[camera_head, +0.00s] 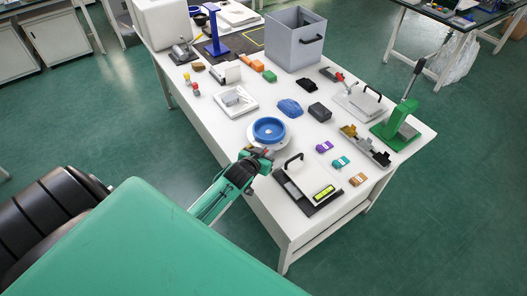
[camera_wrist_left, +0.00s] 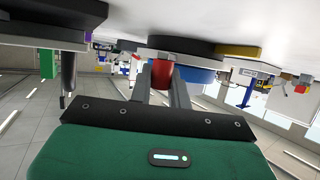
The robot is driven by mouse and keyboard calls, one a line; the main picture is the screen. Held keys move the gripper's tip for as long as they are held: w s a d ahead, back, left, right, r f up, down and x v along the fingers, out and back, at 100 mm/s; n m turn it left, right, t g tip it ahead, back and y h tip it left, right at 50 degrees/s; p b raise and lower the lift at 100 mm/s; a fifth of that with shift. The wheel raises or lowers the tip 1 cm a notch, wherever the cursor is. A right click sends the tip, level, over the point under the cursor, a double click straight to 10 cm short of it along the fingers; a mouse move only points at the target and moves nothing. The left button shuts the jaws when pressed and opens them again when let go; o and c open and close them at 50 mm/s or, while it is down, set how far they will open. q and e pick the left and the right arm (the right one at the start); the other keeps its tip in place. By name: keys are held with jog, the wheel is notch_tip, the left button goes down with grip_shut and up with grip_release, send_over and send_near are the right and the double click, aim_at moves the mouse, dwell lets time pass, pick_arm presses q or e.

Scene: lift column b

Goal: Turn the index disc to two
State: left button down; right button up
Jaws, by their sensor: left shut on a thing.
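The index disc is a blue round disc (camera_head: 269,129) on a pale round base (camera_head: 252,136), near the table's left edge in the head view. My left gripper (camera_head: 262,154) reaches in from the lower left to the disc's near side. In the left wrist view the fingers (camera_wrist_left: 161,82) are shut on a red knob (camera_wrist_left: 162,73), with the blue disc (camera_wrist_left: 198,74) right behind it. The gripper covers most of the knob in the head view. I cannot read any number marks on the disc. My right gripper is not in view.
The white table (camera_head: 240,181) is crowded. A black-handled plate with a yellow display (camera_head: 323,194) stands just right of my gripper. A blue lump (camera_head: 289,108), a white tray (camera_head: 236,101) and a green press (camera_head: 396,130) stand further off. The near left table edge is clear.

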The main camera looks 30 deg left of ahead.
pick_arm(q)
jog(key=shift+w+d+r+n+y, duration=0.2)
jog(key=shift+w+d+n+y, duration=0.45)
jog(key=shift+d+n+y, duration=0.45)
jog(key=shift+a, duration=0.25)
jog(key=c, duration=1.3)
grip_release()
jog(key=shift+f, duration=0.1)
jog(key=shift+s, duration=0.1)
jog(key=v, duration=0.4)
jog(key=b+v, duration=0.1)
jog(key=v, duration=0.4)
jog(key=b+v, duration=0.1)
jog(key=v, duration=0.3)
jog(key=shift+s+d+r, duration=0.15)
jog(key=shift+r, duration=0.25)
